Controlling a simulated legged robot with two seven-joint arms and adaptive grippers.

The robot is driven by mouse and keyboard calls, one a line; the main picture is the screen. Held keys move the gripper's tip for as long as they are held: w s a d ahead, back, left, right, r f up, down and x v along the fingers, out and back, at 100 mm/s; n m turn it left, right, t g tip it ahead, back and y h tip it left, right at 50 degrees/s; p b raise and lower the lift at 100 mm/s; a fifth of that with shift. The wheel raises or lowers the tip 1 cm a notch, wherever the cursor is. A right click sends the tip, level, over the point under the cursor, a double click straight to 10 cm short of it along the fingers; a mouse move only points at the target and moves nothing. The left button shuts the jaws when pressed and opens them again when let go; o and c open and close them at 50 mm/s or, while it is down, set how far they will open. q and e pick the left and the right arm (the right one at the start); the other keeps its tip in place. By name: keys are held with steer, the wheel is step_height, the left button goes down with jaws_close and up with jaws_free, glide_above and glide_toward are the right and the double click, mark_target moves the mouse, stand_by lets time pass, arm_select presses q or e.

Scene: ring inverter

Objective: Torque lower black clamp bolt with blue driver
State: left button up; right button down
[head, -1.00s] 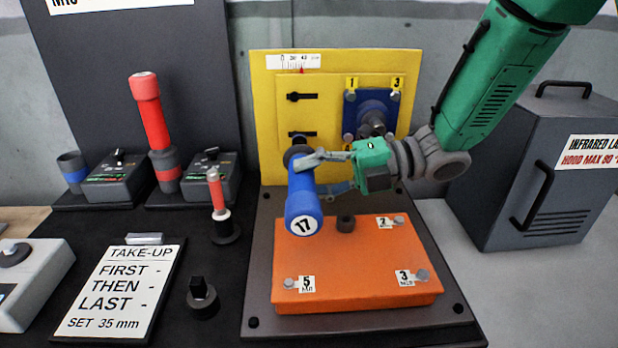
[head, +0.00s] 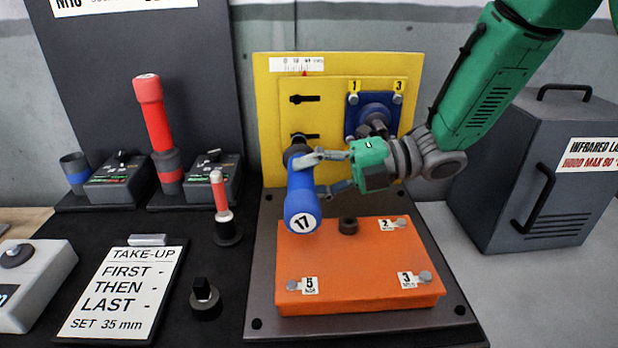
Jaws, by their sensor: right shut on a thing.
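The blue driver (head: 301,200) is marked 17 on its end cap and points toward the yellow plate (head: 264,120). Its dark tip is at the lower black clamp bolt; the bolt itself is mostly hidden behind it, and I cannot tell how fully they are seated. The upper black clamp bolt (head: 304,99) shows above in its slot. My right gripper (head: 322,173) comes from the right and is shut on the blue driver, with a finger on its upper part. My left gripper is not in view.
An orange block (head: 350,262) with numbered bolts lies below the driver. A blue flange (head: 373,112) is right of the slots. A red driver (head: 150,110) stands left, by control boxes. A grey heater box (head: 535,165) stands right. A take-up sign (head: 122,290) lies front left.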

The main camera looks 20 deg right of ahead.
mark_target(309, 189)
steer(key=shift+w, duration=0.2)
steer(key=shift+w+d+r, duration=0.2)
steer(key=shift+w, duration=0.35)
stand_by(1.2)
stand_by(0.6)
steer(key=shift+s+a+f, duration=0.1)
steer(key=shift+s+a, duration=0.15)
steer(key=shift+s, duration=0.55)
steer(key=shift+s+a+r, duration=0.1)
steer(key=shift+s+a, duration=0.15)
steer(key=shift+s, duration=0.6)
steer(key=shift+s+a+f, duration=0.1)
steer(key=shift+s+a, duration=0.15)
steer(key=shift+s, duration=0.55)
